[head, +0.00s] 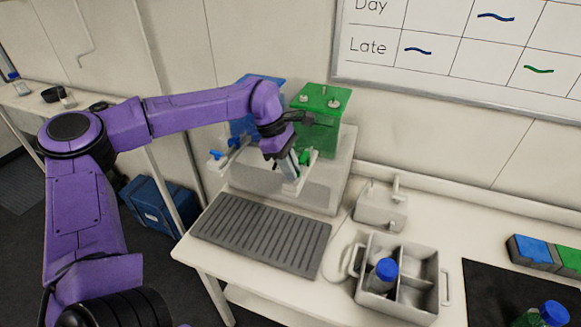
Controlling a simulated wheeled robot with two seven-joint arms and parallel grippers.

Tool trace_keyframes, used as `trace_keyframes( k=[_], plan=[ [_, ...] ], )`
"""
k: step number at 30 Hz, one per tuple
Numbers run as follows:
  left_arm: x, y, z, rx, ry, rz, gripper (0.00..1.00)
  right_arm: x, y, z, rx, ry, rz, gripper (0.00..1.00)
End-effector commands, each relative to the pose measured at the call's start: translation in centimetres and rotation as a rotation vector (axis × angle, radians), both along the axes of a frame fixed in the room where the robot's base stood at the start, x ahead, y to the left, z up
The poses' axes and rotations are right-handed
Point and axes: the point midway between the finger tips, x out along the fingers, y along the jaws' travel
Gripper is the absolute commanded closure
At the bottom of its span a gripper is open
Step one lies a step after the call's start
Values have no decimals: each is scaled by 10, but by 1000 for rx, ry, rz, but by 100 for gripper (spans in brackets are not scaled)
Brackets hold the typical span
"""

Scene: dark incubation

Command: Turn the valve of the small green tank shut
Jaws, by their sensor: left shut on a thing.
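The small green tank (318,103) stands on a pale grey block (325,185) at the back of the bench. Its green valve (307,156) is on the tank's front, low down, partly hidden by my gripper. My left gripper (293,172) reaches in from the left, points down in front of the green tank and is shut on the valve. The valve handle's exact angle cannot be made out. My right gripper is out of view.
A blue tank (243,125) with a blue valve (217,155) stands just left, partly behind my arm. A ribbed grey tray (262,232) lies in front. A grey caddy (412,296) holds a blue-capped bottle (382,276). A blue-capped green bottle (552,314) stands at lower right.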

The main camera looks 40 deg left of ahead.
Motion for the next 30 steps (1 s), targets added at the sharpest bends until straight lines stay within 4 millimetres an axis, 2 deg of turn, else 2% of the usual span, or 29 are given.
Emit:
trace_keyframes(
  k=[6, 7, 9, 17, 20, 30],
  plan=[
    [1, 0, 1, 1, -3, 0, 100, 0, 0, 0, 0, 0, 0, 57],
    [1, 0, 1, 1, -3, 0, 78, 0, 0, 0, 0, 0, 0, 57],
    [0, 0, 1, 1, -3, 0, 61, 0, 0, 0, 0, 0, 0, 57],
    [0, 0, 1, 0, -1, 0, 61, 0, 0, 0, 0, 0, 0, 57],
    [0, 3, 7, 1, -3, 2, 61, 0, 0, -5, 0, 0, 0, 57],
    [-6, 31, 76, 0, -5, 2, 61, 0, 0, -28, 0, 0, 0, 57]
  ],
)
